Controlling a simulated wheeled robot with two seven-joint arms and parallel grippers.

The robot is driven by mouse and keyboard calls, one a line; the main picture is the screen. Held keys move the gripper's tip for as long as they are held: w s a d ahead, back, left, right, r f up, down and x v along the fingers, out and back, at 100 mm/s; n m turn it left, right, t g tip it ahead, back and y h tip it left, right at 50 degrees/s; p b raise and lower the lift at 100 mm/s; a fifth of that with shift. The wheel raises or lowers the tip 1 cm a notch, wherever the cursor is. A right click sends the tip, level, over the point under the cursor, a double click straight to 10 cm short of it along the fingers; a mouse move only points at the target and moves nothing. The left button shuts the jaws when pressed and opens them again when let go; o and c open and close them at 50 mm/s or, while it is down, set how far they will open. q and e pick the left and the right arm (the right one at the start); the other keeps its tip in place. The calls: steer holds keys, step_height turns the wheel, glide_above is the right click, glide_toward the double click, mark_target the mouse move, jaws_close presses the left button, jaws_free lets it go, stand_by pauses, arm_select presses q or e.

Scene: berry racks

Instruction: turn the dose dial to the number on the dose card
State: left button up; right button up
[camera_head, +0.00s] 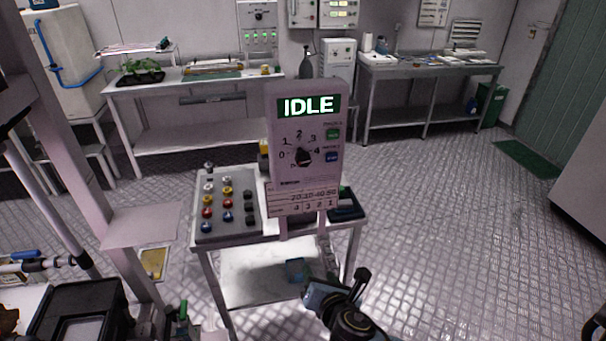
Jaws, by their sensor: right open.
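The dose dial (303,158) is a small black knob on an upright pale panel (275,125) with the numbers 0 to 4 around it. Its narrow tip seems to point up, near 2, but it is too small to be sure. A lit green display above it reads IDLE. A white card (302,200) at the panel's lower edge has two rows of small numbers; the lower row seems to read 4 3 2 1. My right gripper (336,286) is open, below and in front of the panel, apart from the dial. My left gripper is not in view.
The panel stands on a small metal cart (204,243) with several coloured knobs on its left side. A green and a blue button (332,157) sit right of the dial. Benches (430,70) line the back wall. The floor to the right is clear.

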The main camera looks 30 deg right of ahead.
step_height(320, 180, up, 16)
steer(key=a+n+t+p, duration=0.1)
steer(key=n+t+p, duration=0.2)
steer(key=n+t+h+p, duration=0.1)
steer(key=n, duration=0.1)
glide_toward(304, 163)
steer(key=p+x, duration=0.1)
steer(key=x, duration=1)
steer(key=shift+d+p, duration=0.1)
steer(key=shift+p, duration=0.2)
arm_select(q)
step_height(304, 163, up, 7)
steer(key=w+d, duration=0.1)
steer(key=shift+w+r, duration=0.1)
arm_select(e)
steer(key=c, duration=1)
steer(key=shift+o, duration=0.2)
